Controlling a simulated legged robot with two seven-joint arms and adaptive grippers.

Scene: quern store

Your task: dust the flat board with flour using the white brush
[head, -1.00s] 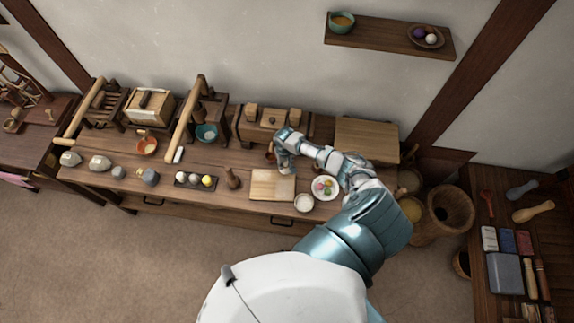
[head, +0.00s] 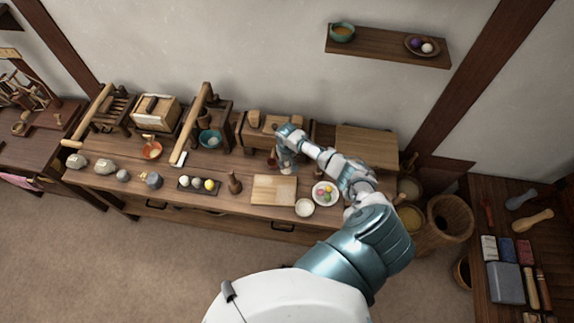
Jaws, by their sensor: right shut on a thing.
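The flat board (head: 273,190) is a pale wooden rectangle lying near the front edge of the bench. My right gripper (head: 287,167) points down just behind the board's rear edge. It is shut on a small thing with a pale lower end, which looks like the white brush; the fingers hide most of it. I cannot tell whether it touches the bench. A small bowl of white stuff (head: 304,207), like flour, stands to the right of the board. My left gripper is not in view.
A plate of coloured balls (head: 324,193) stands right of the board. A wooden box (head: 267,131) is behind the gripper.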

